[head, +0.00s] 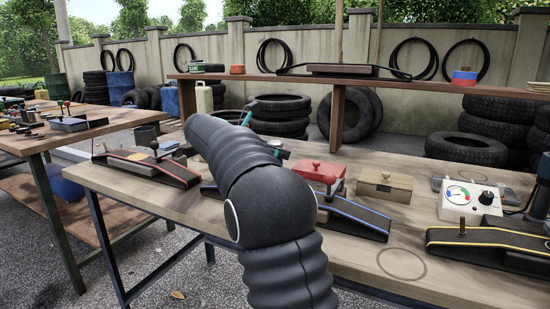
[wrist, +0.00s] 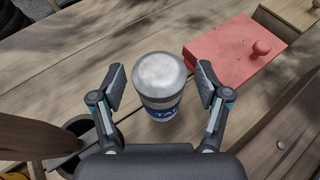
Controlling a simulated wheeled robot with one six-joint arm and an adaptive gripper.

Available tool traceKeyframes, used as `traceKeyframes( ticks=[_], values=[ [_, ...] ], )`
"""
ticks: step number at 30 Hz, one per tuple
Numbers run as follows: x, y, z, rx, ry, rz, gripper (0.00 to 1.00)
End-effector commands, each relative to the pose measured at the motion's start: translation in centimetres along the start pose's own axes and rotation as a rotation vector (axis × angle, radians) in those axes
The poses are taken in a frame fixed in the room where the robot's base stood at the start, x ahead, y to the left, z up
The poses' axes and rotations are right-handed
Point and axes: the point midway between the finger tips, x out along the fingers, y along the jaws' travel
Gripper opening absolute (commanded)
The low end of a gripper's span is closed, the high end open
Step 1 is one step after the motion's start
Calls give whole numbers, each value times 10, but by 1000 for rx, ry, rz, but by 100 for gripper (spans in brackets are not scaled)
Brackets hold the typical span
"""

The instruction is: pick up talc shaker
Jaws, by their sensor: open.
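The talc shaker (wrist: 158,102) is a short round can with a pale speckled top and a blue band with partly visible white letters. It stands upright on the wooden bench in the wrist view. My gripper (wrist: 162,78) is open, with one finger on each side of the shaker. Gaps show between the shaker and both fingers, so nothing is held. In the head view my arm covers most of that spot and I cannot make out the shaker clearly there.
A red box with a knob (wrist: 235,50) sits close to the right finger. A dark round container (wrist: 82,135) is at lower left. The head view shows a tan box (head: 384,186), a white gauge unit (head: 468,203) and a raised shelf (head: 420,85) behind.

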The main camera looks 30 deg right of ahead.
Motion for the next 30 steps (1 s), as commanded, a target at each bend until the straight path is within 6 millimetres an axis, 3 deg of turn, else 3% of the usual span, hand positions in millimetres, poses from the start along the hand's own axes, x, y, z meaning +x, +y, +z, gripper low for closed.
traceKeyframes(
  ticks=[2,10,22,30],
  values=[
    [0,0,0,0,0,0,75],
    [0,0,0,0,0,0,8],
    [-2,0,5,2,0,1,6],
    [-13,0,30,3,0,1,6]
  ],
)
